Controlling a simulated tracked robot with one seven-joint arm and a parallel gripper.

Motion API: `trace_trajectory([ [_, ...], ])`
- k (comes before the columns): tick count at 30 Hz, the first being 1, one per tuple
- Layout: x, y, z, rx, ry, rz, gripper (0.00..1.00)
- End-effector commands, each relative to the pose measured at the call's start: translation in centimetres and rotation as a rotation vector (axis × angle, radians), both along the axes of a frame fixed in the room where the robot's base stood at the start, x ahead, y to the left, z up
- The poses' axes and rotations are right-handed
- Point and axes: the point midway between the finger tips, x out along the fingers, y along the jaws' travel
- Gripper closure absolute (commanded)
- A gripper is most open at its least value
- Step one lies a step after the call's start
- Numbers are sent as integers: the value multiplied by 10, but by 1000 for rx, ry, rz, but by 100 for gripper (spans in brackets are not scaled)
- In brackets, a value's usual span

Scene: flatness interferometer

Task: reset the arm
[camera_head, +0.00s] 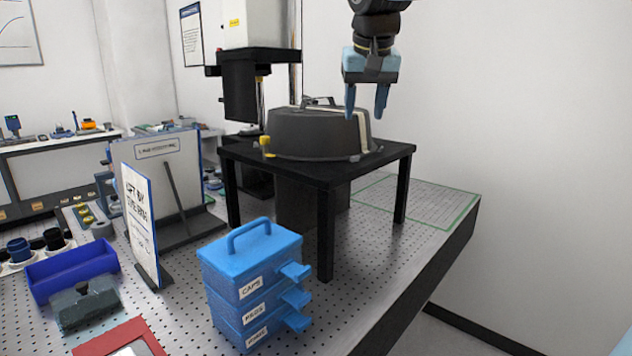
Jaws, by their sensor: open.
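My gripper (367,100) hangs at the upper right in the head view, with its light blue fingers pointing down. The fingers are apart and nothing is between them. It appears in front of the right side of a dark rounded cover (308,135) with a handle on top. The cover sits on a black raised stand (300,172). I cannot tell the exact gap between my fingertips and the cover.
A blue drawer box (245,265) stands in front of the black stand. An upright sign panel (138,220), a blue bin (72,271) and a black-and-white column instrument (250,75) are to the left.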

Motion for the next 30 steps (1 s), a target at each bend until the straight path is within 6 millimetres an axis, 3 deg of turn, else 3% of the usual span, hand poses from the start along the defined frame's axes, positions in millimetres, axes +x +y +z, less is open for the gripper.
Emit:
trace_trajectory([
  [1, -14, -16, -7, 0, -3, -8, 50],
  [6, -59, -58, -37, 3, -15, -14, 50],
  [15, -141, -114, -106, 9, -42, -34, 50],
  [22, -192, -136, -159, 11, -61, -49, 50],
  [26, -206, -141, -175, 11, -67, -52, 50],
  [28, -209, -142, -179, 11, -69, -53, 57],
  [30, -210, -143, -181, 11, -69, -53, 57],
])
